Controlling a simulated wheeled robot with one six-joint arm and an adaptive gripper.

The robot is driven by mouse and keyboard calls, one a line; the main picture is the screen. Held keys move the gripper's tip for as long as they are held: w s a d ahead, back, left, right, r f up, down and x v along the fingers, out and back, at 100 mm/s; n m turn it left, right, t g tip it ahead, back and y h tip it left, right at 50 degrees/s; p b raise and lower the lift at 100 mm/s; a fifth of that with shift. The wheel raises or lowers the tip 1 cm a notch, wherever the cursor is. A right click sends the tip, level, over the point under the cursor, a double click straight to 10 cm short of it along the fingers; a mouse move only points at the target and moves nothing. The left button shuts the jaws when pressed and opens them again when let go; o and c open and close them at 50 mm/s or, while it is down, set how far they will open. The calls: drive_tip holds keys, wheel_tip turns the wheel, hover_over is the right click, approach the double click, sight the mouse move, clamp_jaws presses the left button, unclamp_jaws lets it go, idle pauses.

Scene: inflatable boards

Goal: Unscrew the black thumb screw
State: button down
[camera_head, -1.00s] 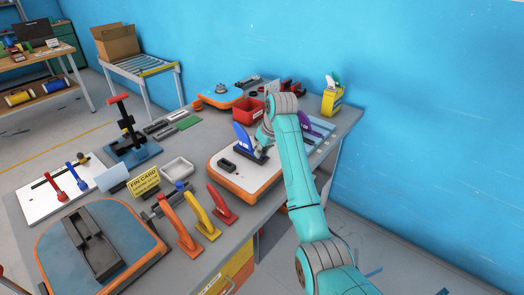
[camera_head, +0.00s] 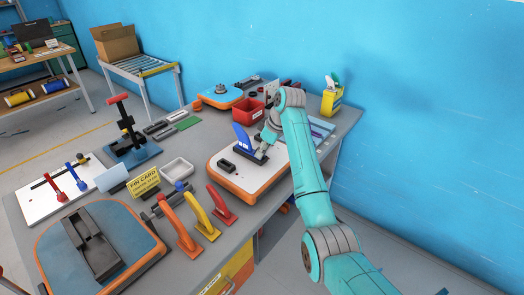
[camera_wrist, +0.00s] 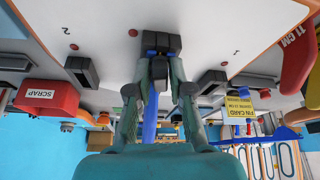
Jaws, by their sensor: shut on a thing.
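A white board with an orange edge (camera_head: 228,183) lies on the grey table. A black fin box (camera_head: 254,157) sits on it, with an upright blue fin (camera_head: 241,138) in it. The same black box (camera_wrist: 161,41) and blue fin (camera_wrist: 150,125) show in the wrist view. My gripper (camera_head: 263,151) is down at the box, its fingers (camera_wrist: 160,62) close together just at the box's end, on either side of the blue fin in the picture. It is shut on a small dark part, seemingly the black thumb screw, which the fingertips mostly hide.
A second black box (camera_head: 227,165) is on the same board. A red scrap bin (camera_head: 249,110) stands behind. A yellow fin card (camera_head: 144,182), a white tray (camera_head: 177,169) and orange, yellow and red fins (camera_head: 196,221) stand left and in front. A blue wall is at right.

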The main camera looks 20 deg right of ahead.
drive_tip(key=n+g, duration=0.1)
drive_tip(key=n, duration=0.1)
drive_tip(key=shift+n+y, duration=0.3)
drive_tip(key=shift+n, duration=0.4)
drive_tip(key=n+g, duration=0.1)
drive_tip(key=n, duration=0.2)
drive_tip(key=shift+w, duration=0.1)
drive_tip(key=shift+g+y, duration=0.3)
drive_tip(key=shift+n, duration=0.3)
drive_tip(key=shift+f+n+g, duration=0.1)
drive_tip(key=shift+n+g, duration=0.5)
drive_tip(key=shift+n, duration=1.1)
